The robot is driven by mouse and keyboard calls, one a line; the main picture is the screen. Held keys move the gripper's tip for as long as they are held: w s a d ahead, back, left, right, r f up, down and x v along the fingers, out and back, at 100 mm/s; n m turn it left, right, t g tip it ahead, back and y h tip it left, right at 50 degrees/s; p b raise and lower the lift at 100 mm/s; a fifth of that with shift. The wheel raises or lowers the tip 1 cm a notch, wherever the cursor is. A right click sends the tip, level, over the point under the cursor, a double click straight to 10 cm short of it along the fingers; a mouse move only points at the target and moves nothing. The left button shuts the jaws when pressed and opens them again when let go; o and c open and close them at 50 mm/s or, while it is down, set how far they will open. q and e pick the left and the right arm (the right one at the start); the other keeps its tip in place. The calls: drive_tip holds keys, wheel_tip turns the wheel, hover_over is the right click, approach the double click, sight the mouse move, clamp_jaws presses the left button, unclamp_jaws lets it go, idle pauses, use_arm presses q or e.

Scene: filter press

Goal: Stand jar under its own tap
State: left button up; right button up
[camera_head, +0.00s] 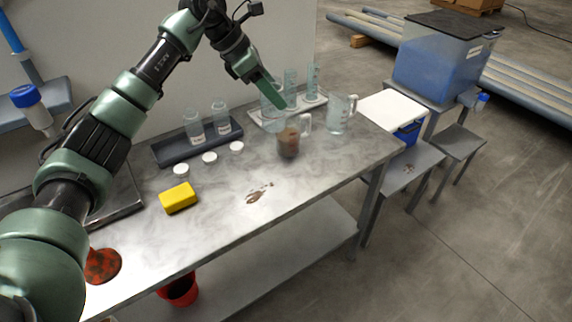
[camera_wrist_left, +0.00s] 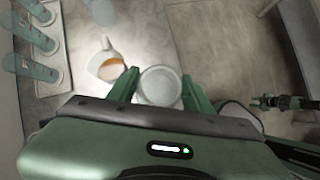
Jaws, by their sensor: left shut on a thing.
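My left gripper (camera_head: 274,97) is shut on a clear round jar, seen from above between the fingers in the left wrist view (camera_wrist_left: 160,85). In the head view the jar is hard to separate from the clear glassware behind it. Two clear labelled jars (camera_head: 193,127) stand on a dark tray. The blue tank (camera_head: 440,60) at the right has a small blue-and-white tap (camera_head: 479,101) low on its side. A blue-capped clear fitting (camera_head: 31,108) is at the far left; I cannot tell whether it is a tap.
A jug of brown liquid (camera_head: 288,144) and a clear jug (camera_head: 340,114) stand close to the gripper. Cylinders stand on a white tray (camera_head: 312,103). Low stands (camera_head: 458,143) are beside the tank.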

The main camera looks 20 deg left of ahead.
use_arm(q)
wheel_tip(320, 180, down, 19)
drive_tip(key=p, duration=0.3)
drive_tip(key=shift+r+p, duration=0.15)
drive_tip(key=shift+p, duration=0.25)
drive_tip(key=o, duration=0.9)
drive_tip(key=shift+s, duration=0.1)
drive_tip(key=o, duration=0.5)
drive_tip(key=shift+c, duration=0.2)
